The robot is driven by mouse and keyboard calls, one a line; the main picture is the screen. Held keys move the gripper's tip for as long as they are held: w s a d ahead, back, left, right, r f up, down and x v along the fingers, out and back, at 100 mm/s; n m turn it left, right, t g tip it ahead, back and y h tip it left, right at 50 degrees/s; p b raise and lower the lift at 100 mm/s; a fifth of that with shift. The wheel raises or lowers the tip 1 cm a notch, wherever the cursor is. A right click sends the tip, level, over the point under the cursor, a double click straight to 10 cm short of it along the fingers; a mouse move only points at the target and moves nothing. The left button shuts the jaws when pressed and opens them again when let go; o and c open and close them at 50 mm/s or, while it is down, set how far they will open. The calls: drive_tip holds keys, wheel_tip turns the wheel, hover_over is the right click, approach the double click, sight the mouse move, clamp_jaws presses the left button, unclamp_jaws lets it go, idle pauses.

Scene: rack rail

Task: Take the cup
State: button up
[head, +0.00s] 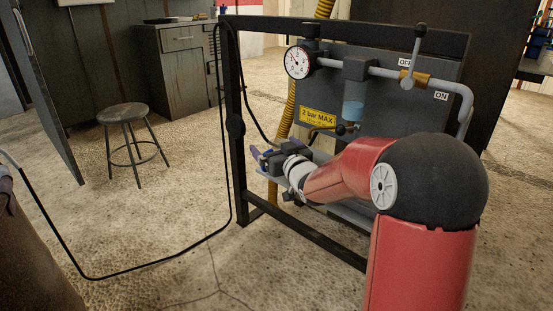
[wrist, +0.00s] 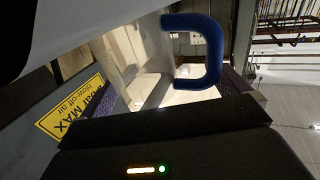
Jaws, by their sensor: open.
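In the wrist view a cup (wrist: 132,62) with a clear, see-through body and a thick blue handle (wrist: 216,50) is close in front of my gripper (wrist: 165,85). The handle is toward the right of the picture. My gripper is open, with a purple textured pad on either side of the cup's lower part; I cannot tell whether a pad touches it. In the head view my gripper (head: 261,165) is at the left part of the rack, below the yellow sign. I cannot make out the cup for certain there.
A black rack frame (head: 237,130) stands around my gripper. It carries a grey pipe (head: 383,72), a gauge (head: 298,62) and a lever valve (head: 414,77). The yellow sign (head: 317,117) also shows in the wrist view (wrist: 68,108). A stool (head: 123,115) stands at left; floor between is clear except a black hose.

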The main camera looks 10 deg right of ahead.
drive_tip(key=c, duration=0.8)
drive_tip(key=shift+r, duration=0.1)
